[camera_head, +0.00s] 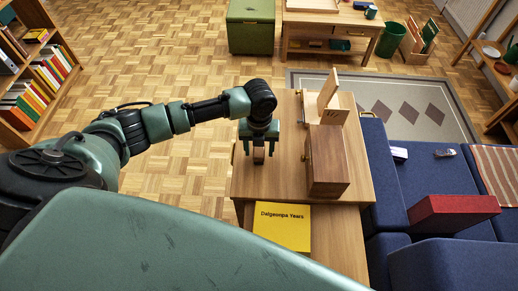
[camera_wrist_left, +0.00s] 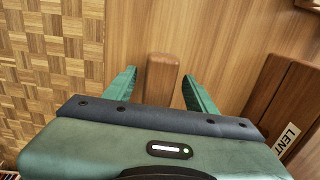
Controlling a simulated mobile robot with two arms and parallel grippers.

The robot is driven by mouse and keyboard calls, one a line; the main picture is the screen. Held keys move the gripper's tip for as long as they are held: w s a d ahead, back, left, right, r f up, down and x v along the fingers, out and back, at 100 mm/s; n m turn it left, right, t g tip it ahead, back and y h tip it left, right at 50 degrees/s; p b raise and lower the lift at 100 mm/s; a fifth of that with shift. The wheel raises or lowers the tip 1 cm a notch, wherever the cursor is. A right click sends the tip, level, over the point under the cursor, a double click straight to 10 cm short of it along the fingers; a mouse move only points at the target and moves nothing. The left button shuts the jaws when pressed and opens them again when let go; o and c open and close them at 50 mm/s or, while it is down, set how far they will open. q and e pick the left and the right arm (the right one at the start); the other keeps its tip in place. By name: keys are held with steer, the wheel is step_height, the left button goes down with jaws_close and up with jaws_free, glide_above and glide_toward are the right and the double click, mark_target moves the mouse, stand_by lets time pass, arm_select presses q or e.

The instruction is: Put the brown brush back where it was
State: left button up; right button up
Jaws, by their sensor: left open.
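The brown brush (camera_head: 259,156) is on the wooden table (camera_head: 291,193), near its left edge. In the left wrist view the brush (camera_wrist_left: 161,80) appears as a brown wooden block between my two green fingers. My left gripper (camera_head: 259,147) points down over the brush, with one finger on each side. The gripper is open, and the left wrist view (camera_wrist_left: 159,76) shows a gap between each finger and the brush. The brush's lower part and any bristles are hidden. My right gripper is not in view.
A yellow book (camera_head: 282,227) lies at the table's near end. A blue sofa (camera_head: 418,178) adjoins the right. Parquet floor is clear left.

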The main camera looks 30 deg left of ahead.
mark_target(259, 149)
arm_select(q)
step_height(259, 149, up, 12)
steer(key=shift+f+b, duration=0.15)
steer(key=shift+b, duration=0.2)
